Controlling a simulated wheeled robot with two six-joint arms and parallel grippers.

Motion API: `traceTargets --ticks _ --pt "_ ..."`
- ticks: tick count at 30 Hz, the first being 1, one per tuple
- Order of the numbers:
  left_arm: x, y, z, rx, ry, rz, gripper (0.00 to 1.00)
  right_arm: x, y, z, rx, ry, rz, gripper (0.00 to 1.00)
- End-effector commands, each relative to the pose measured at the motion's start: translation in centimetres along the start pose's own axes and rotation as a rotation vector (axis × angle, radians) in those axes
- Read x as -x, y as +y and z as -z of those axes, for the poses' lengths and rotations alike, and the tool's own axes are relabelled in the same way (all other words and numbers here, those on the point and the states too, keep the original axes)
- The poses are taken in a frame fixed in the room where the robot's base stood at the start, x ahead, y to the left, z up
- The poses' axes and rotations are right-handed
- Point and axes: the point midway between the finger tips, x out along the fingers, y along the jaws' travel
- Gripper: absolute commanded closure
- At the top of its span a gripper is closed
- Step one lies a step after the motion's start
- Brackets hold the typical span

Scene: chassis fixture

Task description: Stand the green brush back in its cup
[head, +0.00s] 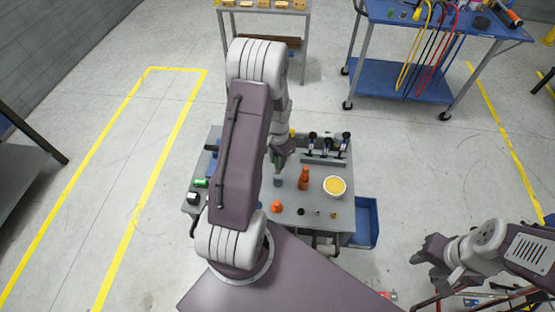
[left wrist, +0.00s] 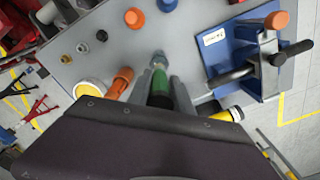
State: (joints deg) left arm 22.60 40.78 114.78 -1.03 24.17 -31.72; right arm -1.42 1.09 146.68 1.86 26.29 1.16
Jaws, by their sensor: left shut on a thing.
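My left gripper (head: 281,157) is over the grey work table and shut on the green brush (left wrist: 158,85). In the left wrist view the green handle is between its two fingers. In the head view only a little of the green brush (head: 276,160) shows beside the fingers. A small grey-green cup (head: 278,181) stands on the table just below the gripper; it shows partly beyond the brush in the left wrist view (left wrist: 158,60). I cannot tell whether the brush's lower end is inside the cup. My right gripper (head: 432,270) is at lower right, away from the table, apparently open and empty.
An orange bottle (head: 304,179) and a bowl of yellow stuff (head: 334,186) stand right of the cup. An orange cone-like piece (head: 277,206) is in front. A row of black-handled clamps (head: 326,147) is behind. A blue fixture (left wrist: 240,60) shows in the left wrist view.

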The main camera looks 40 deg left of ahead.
Motion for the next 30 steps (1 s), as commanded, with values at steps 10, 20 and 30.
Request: traceTargets --ticks 10,20,30 --pt "-1.9 0.0 0.0 0.000 0.000 0.000 1.00 -1.4 0.0 -0.1 0.000 0.000 0.000 0.64" --pt "-3.5 0.0 0.0 0.000 0.000 0.000 1.00 -2.5 0.1 -0.3 0.000 0.000 0.000 0.64" --pt "-4.4 0.0 0.0 0.000 0.000 0.000 1.00 -3.0 0.1 -0.3 0.000 0.000 0.000 0.64"
